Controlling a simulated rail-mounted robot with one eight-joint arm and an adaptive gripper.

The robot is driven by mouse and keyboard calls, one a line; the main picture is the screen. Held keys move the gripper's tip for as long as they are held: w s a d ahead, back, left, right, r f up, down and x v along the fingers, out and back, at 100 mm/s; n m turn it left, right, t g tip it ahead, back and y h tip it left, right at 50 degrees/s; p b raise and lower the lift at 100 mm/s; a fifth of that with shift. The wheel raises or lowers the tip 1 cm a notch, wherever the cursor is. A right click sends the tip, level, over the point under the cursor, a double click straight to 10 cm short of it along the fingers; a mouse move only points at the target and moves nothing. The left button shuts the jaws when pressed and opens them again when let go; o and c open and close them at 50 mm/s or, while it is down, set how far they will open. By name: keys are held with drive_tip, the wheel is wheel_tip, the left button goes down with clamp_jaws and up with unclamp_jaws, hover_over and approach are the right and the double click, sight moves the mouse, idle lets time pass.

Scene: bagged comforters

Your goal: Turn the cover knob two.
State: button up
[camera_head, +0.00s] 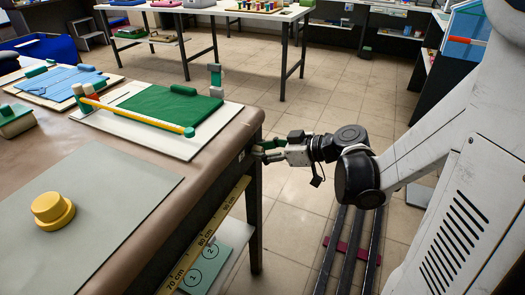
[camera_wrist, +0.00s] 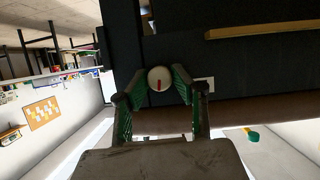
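A round white knob (camera_wrist: 160,78) with a red mark sits on the dark face under the table edge in the wrist view. My gripper (camera_wrist: 159,90) has green-padded fingers, one on each side of the knob. The fingers are spread, with a slim gap seeming to show on both sides; whether either touches the knob is hard to tell. In the head view my gripper (camera_head: 262,151) is at the table's right side, close to the apron, and the knob is not visible there. A teal panel (camera_head: 218,262) with circled numbers 1 and 2 lies below the table edge.
The brown table (camera_head: 120,145) carries a grey mat (camera_head: 110,225) with a yellow knob-shaped piece (camera_head: 52,211) and a green pad on a white board (camera_head: 180,150). A yellow ruler (camera_head: 210,233) runs along the table side. Open tiled floor lies beyond.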

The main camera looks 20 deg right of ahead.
clamp_jaws()
drive_tip(key=m+y+b, duration=0.3)
drive_tip(key=m, duration=0.4)
drive_tip(key=m+y+b, duration=0.3)
drive_tip(key=m, duration=0.5)
drive_tip(key=f+m+y+b, duration=0.1)
drive_tip(key=m+y+b, duration=0.2)
drive_tip(key=m, duration=0.5)
drive_tip(key=shift+w+d+b, duration=0.1)
drive_tip(key=shift+d+b, duration=0.05)
drive_tip(key=shift+b, duration=0.25)
idle(0.5)
